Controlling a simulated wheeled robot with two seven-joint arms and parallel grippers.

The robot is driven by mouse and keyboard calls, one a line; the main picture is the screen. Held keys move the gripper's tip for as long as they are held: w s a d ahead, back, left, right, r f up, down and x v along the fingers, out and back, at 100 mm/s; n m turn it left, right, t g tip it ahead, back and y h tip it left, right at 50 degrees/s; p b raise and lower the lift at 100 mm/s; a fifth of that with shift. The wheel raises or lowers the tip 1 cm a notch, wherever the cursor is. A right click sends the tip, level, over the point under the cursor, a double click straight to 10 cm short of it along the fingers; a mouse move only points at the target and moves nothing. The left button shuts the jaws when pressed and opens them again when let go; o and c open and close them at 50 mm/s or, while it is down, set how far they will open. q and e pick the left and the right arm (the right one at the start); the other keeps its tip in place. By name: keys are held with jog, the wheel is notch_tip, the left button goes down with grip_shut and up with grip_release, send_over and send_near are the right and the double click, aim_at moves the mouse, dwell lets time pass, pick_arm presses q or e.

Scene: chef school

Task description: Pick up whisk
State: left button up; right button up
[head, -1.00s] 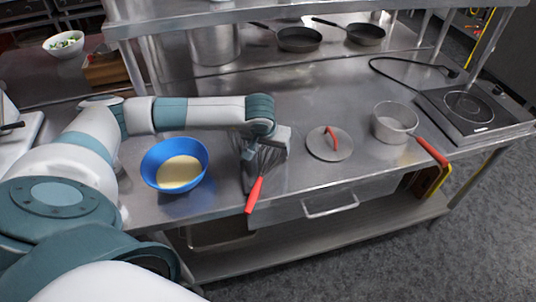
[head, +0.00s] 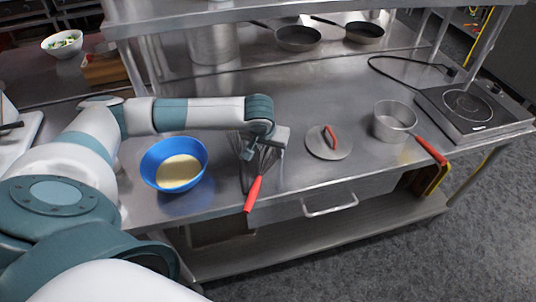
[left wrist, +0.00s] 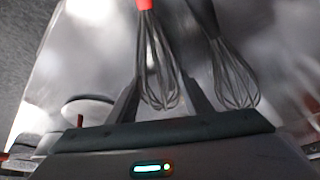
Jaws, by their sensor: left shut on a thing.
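A whisk with a red handle (head: 254,194) is at the front edge of the steel counter, its handle pointing toward me past the edge. My left gripper (head: 262,152) is at its wire end. In the left wrist view, the wires of the red-handled whisk (left wrist: 158,65) run down between the two dark fingers of my left gripper (left wrist: 162,98), which is shut on them. A second whisk with a dark handle (left wrist: 235,75) lies beside it, outside the fingers; it is partly hidden in the head view. My right gripper is not in view.
A blue bowl of pale batter (head: 158,153) stands left of the whisks. A lid with a red handle (head: 320,148), a saucepan (head: 394,121) and a hot plate (head: 470,110) are to the right. An upper shelf (head: 250,10) crosses the back.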

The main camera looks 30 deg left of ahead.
pick_arm(q)
jog(key=shift+r, duration=0.2)
jog(key=shift+r+b, duration=0.25)
jog(key=shift+b, duration=0.15)
notch_tip(320, 180, up, 3)
jog(key=shift+w+d+r+b, duration=0.1)
jog(key=shift+d+b, duration=0.05)
jog(key=shift+b, duration=0.9)
jog(key=d+r+b, duration=0.4)
jog(key=d+r, duration=0.3)
jog(key=d, duration=0.4)
jog(key=shift+w+d, duration=0.15)
jog(key=shift+d, duration=0.1)
jog(key=s+d+m, duration=0.2)
jog(key=s+d+m+h, duration=0.1)
jog(key=s+d, duration=0.1)
jog(key=shift+f, duration=0.4)
jog(key=shift+w+a, duration=0.1)
